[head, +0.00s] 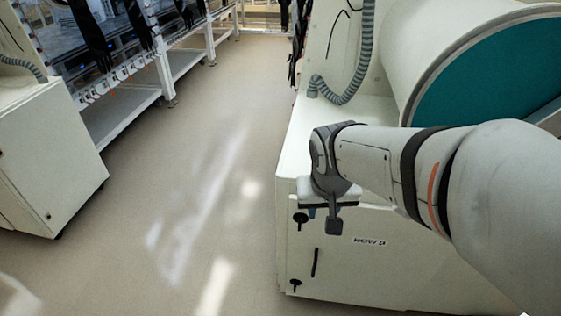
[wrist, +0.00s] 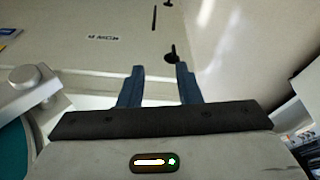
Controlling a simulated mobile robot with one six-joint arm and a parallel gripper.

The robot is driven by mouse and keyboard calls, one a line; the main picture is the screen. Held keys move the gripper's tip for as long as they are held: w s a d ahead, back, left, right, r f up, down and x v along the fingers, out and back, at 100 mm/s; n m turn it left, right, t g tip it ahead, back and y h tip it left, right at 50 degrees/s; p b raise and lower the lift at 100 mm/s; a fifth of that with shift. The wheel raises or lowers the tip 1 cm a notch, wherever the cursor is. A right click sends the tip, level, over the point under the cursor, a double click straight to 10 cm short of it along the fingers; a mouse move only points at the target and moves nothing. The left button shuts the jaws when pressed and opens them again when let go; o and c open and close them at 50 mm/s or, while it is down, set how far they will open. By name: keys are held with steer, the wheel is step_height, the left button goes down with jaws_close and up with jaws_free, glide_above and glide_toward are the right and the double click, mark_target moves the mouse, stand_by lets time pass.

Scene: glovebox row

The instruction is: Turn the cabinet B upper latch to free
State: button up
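The cabinet (head: 420,265) carries a "ROW B" label (head: 369,241) on its white front. In the head view my gripper (head: 334,214) hangs over the cabinet's top front edge. I cannot tell the latch's exact angle.
A dark vertical handle (head: 315,262) and a lower latch (head: 296,285) sit below on the same front. A large white cylinder with a teal face (head: 490,80) and a grey hose (head: 350,92) stand above. Clear floor (head: 190,190) lies left, before another white cabinet (head: 50,160).

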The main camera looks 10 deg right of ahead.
steer(key=m+t+b, duration=0.1)
steer(key=m+b, duration=0.1)
steer(key=b, duration=0.8)
glide_above(300, 222)
steer(key=s, duration=0.2)
step_height(300, 222, down, 19)
steer(key=shift+h, duration=0.3)
steer(key=x, duration=0.2)
steer(key=b+x, duration=0.1)
steer(key=x, duration=0.3)
steer(key=shift+w+a+f+b, duration=0.15)
steer(key=shift+a+f+b, duration=0.15)
steer(key=shift+a+b, duration=0.05)
steer(key=shift+c, duration=0.5)
